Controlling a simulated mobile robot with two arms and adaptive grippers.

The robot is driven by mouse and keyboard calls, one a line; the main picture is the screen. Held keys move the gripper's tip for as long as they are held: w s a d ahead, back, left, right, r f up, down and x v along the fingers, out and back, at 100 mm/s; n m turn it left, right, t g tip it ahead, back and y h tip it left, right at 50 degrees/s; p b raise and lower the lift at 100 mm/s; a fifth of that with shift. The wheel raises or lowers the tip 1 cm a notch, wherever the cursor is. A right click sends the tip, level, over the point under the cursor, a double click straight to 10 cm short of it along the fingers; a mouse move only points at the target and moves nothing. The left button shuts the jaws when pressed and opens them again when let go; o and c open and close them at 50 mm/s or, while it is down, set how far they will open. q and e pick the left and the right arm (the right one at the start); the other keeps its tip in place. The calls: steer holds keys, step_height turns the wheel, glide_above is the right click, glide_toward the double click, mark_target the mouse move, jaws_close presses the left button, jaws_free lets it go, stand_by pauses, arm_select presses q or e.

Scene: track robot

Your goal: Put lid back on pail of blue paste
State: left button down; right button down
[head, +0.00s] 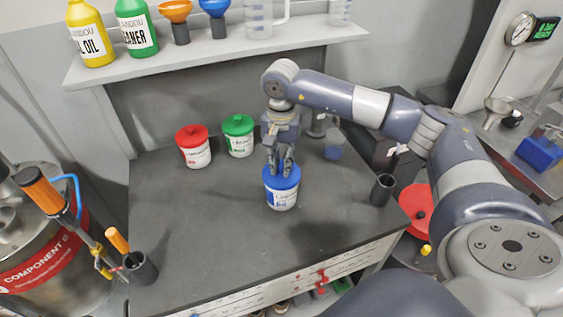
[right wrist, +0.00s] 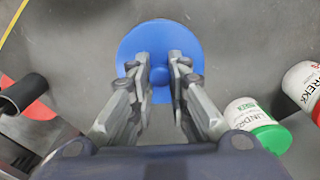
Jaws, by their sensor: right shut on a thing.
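The pail of blue paste (head: 282,199) stands upright on the dark workbench, with white sides and a blue label. The blue lid (head: 291,181) sits over its top, and I see no clear gap between them. In the right wrist view the lid (right wrist: 133,48) is a round blue disc with a knob in its middle. My right gripper (head: 281,169) comes down from above and is shut on the lid's knob; its fingers (right wrist: 162,75) stand on both sides of it. The pail itself is hidden under the lid in the wrist view. My left gripper is not in view.
A red-lidded pail (head: 194,148) and a green-lidded pail (head: 238,137) stand behind and left. A dark cup (head: 382,190) stands at the bench's right edge, another cup (head: 140,267) at front left. A shelf (head: 220,48) holds bottles and funnels. The bench's left middle is clear.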

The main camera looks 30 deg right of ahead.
steer(key=shift+f+b, duration=0.2)
steer(key=shift+b, duration=0.3)
stand_by(0.9)
stand_by(0.4)
steer(key=c, duration=1.4)
jaws_free()
steer(key=shift+c, duration=0.2)
steer(key=o, duration=0.5)
steer(key=shift+r+p, duration=1.9)
steer(key=shift+r, duration=1.65)
